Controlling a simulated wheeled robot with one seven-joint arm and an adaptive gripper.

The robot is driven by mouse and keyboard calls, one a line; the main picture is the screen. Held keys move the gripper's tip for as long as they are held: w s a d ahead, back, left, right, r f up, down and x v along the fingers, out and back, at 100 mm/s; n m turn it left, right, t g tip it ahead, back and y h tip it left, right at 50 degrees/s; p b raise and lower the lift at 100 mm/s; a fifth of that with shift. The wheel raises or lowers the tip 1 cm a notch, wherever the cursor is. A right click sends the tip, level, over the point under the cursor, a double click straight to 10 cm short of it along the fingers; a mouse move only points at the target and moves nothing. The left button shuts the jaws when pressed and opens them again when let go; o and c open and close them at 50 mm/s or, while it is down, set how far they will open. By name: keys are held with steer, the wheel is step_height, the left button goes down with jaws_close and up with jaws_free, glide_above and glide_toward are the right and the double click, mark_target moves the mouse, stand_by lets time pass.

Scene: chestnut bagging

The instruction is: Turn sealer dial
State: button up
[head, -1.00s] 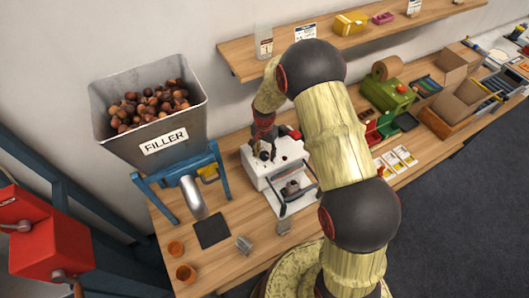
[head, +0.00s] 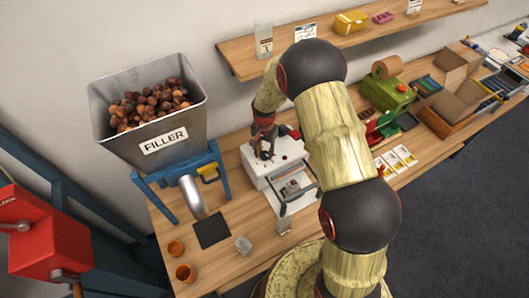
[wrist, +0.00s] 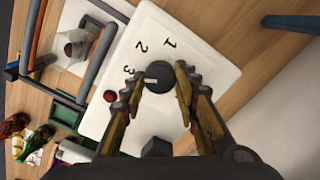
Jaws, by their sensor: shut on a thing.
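The white sealer (head: 253,170) stands on the wooden bench. Its black dial (wrist: 157,87) shows in the wrist view, with the numbers 1, 2 and 3 printed around it. The dial's white mark points left, roughly towards the side of the 3. My gripper (wrist: 156,82) is shut on the dial, one finger on each side. In the head view my gripper (head: 264,150) is over the sealer's top and hides the dial. A clear pouch with a brown content (wrist: 75,50) lies by the sealer's bar frame.
A red button (wrist: 109,96) sits on the sealer beside my finger. The filler hopper (head: 148,110) with chestnuts stands to the left. A wooden shelf (head: 350,42) runs behind my arm. Orange cups (head: 186,273) and a dark mat (head: 212,230) lie at the front left.

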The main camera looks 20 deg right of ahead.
mark_target(264, 154)
steer(key=n+b, duration=0.1)
steer(key=n, duration=0.3)
steer(key=shift+n+b, duration=0.3)
steer(key=shift+b, duration=0.05)
steer(key=shift+n+b, duration=0.5)
steer(key=shift+n, duration=1.8)
steer(key=o, duration=1.2)
steer(key=shift+c, duration=0.2)
step_height(264, 154, up, 12)
